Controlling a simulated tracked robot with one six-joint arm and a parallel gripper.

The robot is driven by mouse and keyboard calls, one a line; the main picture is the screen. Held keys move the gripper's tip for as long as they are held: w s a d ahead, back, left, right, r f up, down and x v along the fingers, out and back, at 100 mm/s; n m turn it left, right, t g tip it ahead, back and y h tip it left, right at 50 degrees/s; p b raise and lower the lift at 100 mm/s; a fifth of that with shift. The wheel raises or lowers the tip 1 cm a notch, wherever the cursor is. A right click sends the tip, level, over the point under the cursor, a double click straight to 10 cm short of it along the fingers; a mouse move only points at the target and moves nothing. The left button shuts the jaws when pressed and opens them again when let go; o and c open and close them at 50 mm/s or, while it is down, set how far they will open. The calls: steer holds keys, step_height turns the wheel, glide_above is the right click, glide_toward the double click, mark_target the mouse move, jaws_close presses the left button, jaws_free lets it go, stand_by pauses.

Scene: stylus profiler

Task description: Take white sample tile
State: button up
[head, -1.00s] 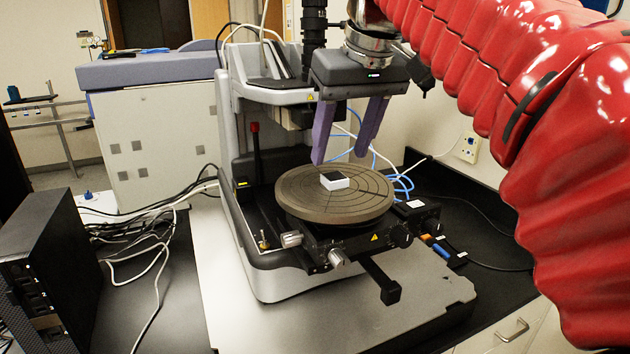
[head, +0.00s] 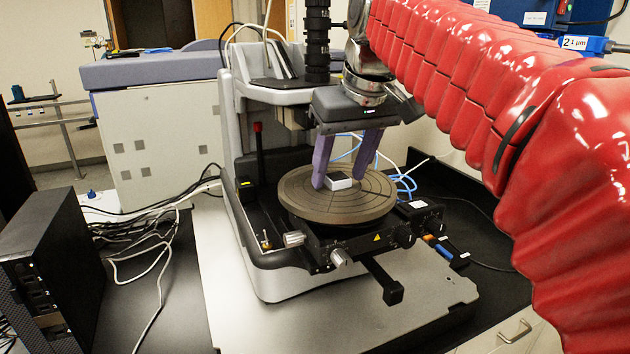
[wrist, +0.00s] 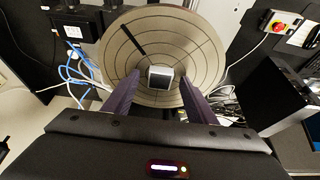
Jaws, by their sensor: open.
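Whether the fingertips touch the stage, I cannot tell.
The profiler's column (head: 262,95) rises behind and left of the stage. Stage knobs (head: 338,257) stick out in front. Cables (head: 405,183) lie behind the stage at the right. A black computer case (head: 50,270) stands at the left. A red emergency button (wrist: 281,26) shows in the wrist view.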

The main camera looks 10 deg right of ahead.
mark_target(340, 179)
steer(key=shift+c, duration=0.2)
steer(key=c, duration=1.1)
step_height(340, 179, up, 10)
stand_by(0.4)
stand_by(0.4)
steer(key=o, duration=0.5)
jaws_close()
